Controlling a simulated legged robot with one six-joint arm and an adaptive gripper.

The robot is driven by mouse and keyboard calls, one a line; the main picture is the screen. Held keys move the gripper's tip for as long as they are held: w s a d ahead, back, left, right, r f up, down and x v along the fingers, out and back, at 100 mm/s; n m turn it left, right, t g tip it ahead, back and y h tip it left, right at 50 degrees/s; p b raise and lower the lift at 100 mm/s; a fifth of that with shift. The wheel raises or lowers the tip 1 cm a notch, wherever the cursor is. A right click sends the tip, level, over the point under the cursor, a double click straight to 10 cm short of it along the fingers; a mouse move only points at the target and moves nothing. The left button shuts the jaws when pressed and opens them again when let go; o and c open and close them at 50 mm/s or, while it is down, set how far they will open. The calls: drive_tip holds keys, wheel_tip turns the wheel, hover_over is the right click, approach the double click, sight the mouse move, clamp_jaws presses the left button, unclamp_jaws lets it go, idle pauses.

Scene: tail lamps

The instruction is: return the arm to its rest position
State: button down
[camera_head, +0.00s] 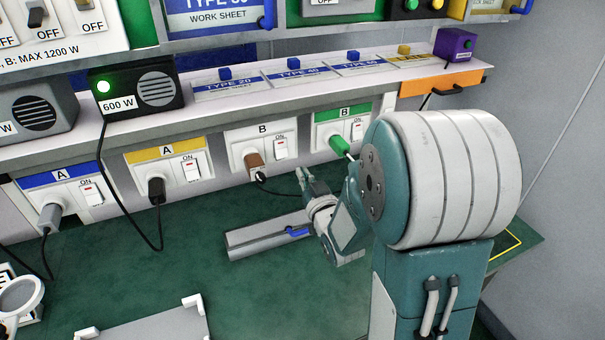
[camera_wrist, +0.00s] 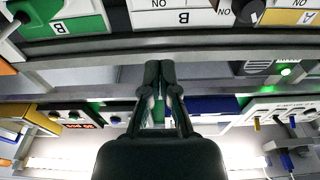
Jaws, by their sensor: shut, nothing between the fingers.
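My arm rises at the right of the head view, with a large grey and teal joint in front of the bench. My gripper (camera_head: 306,178) points up and left from it, in front of the socket wall. In the wrist view my gripper (camera_wrist: 160,68) shows its two dark fingers together, with nothing between them. In the head view it is close to the brown plug (camera_head: 254,162) in a white B socket, and whether they touch is hard to tell. The wrist view looks along the sockets and shelf, turned upside down.
A green plug (camera_head: 337,144) sits in the green B socket. A black plug (camera_head: 156,188) and a grey plug (camera_head: 49,218) sit in the A sockets, with cables hanging. A grey bar-shaped block (camera_head: 262,238) lies on the green bench top (camera_head: 200,262) below my gripper. The bench's middle is mostly clear.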

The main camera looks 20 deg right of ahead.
idle(0.3)
drive_tip(key=s+a+r+g, duration=0.1)
drive_tip(key=s+g, duration=0.3)
drive_tip(key=s, duration=0.4)
drive_tip(key=s+a+r+g, duration=0.2)
drive_tip(key=s+a+g, duration=0.2)
drive_tip(key=s, duration=0.4)
drive_tip(key=s+a+r+g, duration=0.1)
drive_tip(key=s+a+g, duration=0.2)
drive_tip(key=s, duration=0.6)
drive_tip(key=g, duration=0.2)
drive_tip(key=shift+a+r+g, duration=0.15)
drive_tip(key=shift+g, duration=0.25)
drive_tip(key=c, duration=1.3)
unclamp_jaws()
drive_tip(key=shift+c, duration=0.2)
